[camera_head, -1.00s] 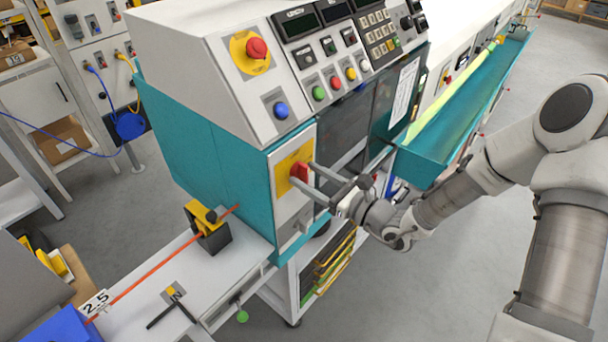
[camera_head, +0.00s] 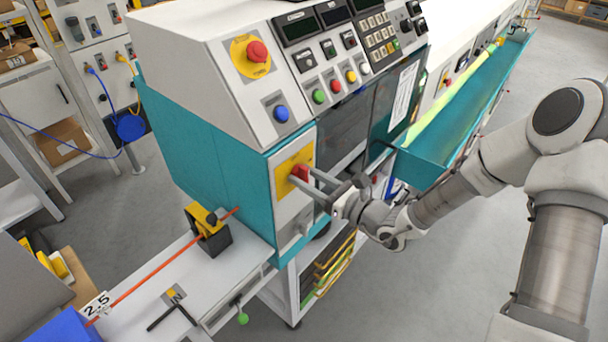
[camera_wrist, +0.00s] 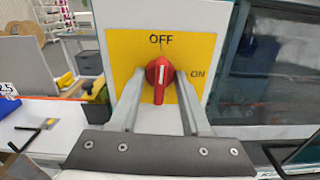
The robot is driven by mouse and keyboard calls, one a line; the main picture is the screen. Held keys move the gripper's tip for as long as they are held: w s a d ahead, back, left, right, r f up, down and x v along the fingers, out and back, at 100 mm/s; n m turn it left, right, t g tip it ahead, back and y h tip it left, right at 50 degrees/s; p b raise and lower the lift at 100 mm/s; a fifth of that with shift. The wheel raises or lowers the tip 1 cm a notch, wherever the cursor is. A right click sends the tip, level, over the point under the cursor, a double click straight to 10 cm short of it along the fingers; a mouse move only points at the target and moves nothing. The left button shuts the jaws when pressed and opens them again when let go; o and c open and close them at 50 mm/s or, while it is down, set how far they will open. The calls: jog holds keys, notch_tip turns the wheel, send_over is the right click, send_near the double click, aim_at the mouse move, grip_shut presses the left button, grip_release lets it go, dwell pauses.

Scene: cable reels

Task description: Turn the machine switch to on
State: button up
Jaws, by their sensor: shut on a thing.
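The machine switch is a red knob (camera_wrist: 159,80) on a yellow plate (camera_wrist: 200,45) marked OFF at the top and ON at the right. In the wrist view the knob stands nearly upright, with its white line towards OFF. My gripper (camera_head: 304,177) reaches the knob (camera_head: 299,171) from the front right in the head view. Its two long fingers lie on either side of the knob and are shut on it. The fingers hide part of the knob and plate in the head view.
A red emergency button (camera_head: 257,50) and a blue button (camera_head: 281,112) sit on the panel above the switch. A bench (camera_head: 200,285) with an orange cable (camera_head: 150,270) running along it is at the lower left. A teal trough (camera_head: 420,165) extends at the right.

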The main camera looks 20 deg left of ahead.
jog(key=shift+r+m+p, duration=0.1)
jog(key=shift+m+p, duration=1.15)
jog(key=shift+m, duration=0.35)
jog(key=m, duration=1.2)
jog(key=shift+m, duration=0.4)
jog(key=o, duration=0.6)
jog(key=shift+m, duration=0.3)
jog(key=shift+c, duration=0.2)
jog(key=o, duration=0.4)
jog(key=shift+d, duration=0.1)
jog(key=shift+v, duration=3.9)
